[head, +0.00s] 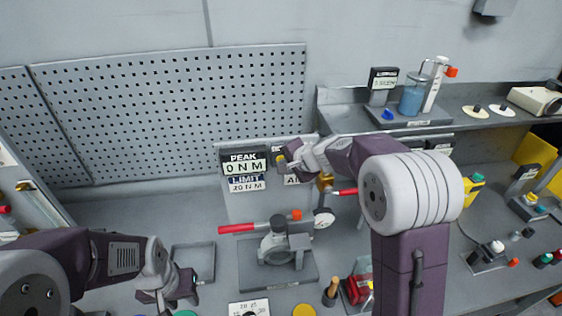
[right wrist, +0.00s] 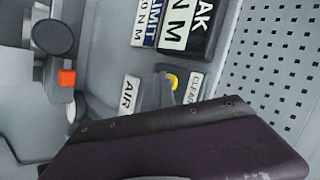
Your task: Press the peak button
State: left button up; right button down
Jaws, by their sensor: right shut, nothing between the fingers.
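The peak readout (head: 243,162) on the upright panel shows "PEAK 0 N M", with a limit readout (head: 246,184) below it. In the right wrist view a round yellow button (right wrist: 171,80) sits beside a label reading "CLEAR" (right wrist: 194,88), partly covered by my right gripper. I cannot tell from its label whether this is the peak button. My right gripper (head: 288,161) is shut and empty, just in front of the panel, right of the peak readout; I cannot tell whether it touches the button. My left gripper (head: 172,294) is low at the left; its jaws are unclear.
A valve with a red lever (head: 237,229) stands on a grey plate below the panel. An "AIR" label (right wrist: 129,95) is beside my right gripper. A shallow tray (head: 193,262) lies behind my left gripper. A pegboard (head: 170,110) backs the bench.

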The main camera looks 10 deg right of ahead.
jog(key=shift+s, duration=0.15)
jog(key=shift+s+b, duration=0.6)
jog(key=shift+s, duration=0.2)
jog(key=s+b, duration=0.2)
jog(key=s, duration=0.3)
dwell(0.3)
jog(key=shift+f, duration=0.15)
